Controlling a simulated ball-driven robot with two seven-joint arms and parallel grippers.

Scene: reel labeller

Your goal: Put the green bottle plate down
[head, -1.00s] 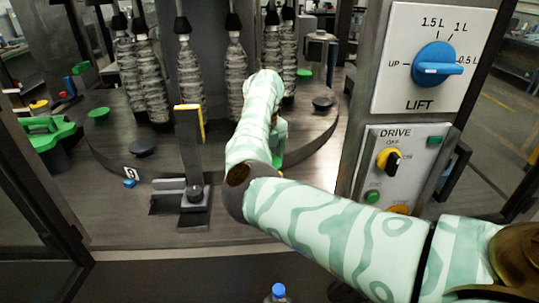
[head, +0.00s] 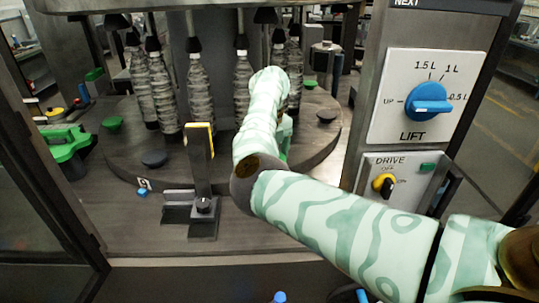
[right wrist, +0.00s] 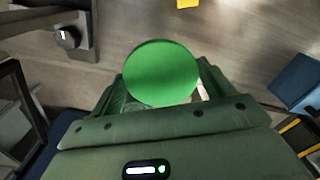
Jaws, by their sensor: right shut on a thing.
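The green bottle plate (right wrist: 160,72) is a flat round green disc in the right wrist view, its face towards the camera. My right gripper (right wrist: 162,88) is shut on it, with green finger parts on both sides of the disc. Grey deck shows beyond the disc; I cannot tell how high above it the plate is. In the head view my right arm reaches in from the right, and its forearm hides the plate and most of the hand. My left gripper is not in view.
Several clear bottles (head: 196,85) hang over a round dark turntable (head: 115,158). Other round pads sit on it, one green (head: 112,122) and one dark (head: 154,159). A post with a yellow edge (head: 200,160) stands in front. The LIFT panel (head: 425,95) is at right.

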